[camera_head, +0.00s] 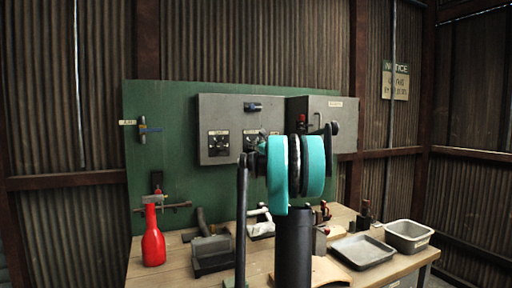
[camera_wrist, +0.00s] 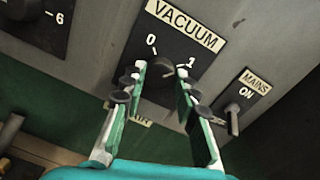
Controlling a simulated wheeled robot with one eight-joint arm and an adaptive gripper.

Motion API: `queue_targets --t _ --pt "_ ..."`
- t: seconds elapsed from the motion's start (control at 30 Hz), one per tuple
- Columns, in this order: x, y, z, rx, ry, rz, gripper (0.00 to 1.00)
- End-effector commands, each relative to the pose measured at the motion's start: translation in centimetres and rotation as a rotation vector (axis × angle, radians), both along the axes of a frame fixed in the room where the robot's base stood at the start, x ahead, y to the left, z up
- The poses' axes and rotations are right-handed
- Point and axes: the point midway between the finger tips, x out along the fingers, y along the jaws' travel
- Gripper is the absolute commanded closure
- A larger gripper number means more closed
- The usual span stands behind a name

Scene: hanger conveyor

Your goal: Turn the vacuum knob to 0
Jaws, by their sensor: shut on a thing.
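The vacuum knob (camera_wrist: 158,86) is a dark round knob on a black plate with the marks 0 and 1, under a VACUUM label, in the wrist view. A light pointer mark near its upper right edge appears to face 1. My gripper (camera_wrist: 161,70) has its two pale green fingers on either side of the knob, shut on it. The fingers partly cover the knob's sides. In the head view, the vacuum plate (camera_head: 250,137) is on the grey control box, and my teal and black arm hides most of my gripper.
A MAINS switch (camera_wrist: 233,110), by the ON mark, sits right of the knob. Another dial (camera_wrist: 22,8) is at upper left. Below the grey box (camera_head: 225,107), the workbench (camera_head: 218,277) holds a red bottle (camera_head: 153,238), a dark tray (camera_head: 363,251) and a grey bin (camera_head: 408,236).

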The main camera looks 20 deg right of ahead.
Motion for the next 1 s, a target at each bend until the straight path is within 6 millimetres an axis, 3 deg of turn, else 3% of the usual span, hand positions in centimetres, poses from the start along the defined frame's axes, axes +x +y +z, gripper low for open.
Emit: queue_targets --t 1.0 --pt "-0.03 0.01 0.17 -0.917 -0.031 0.0 0.99"
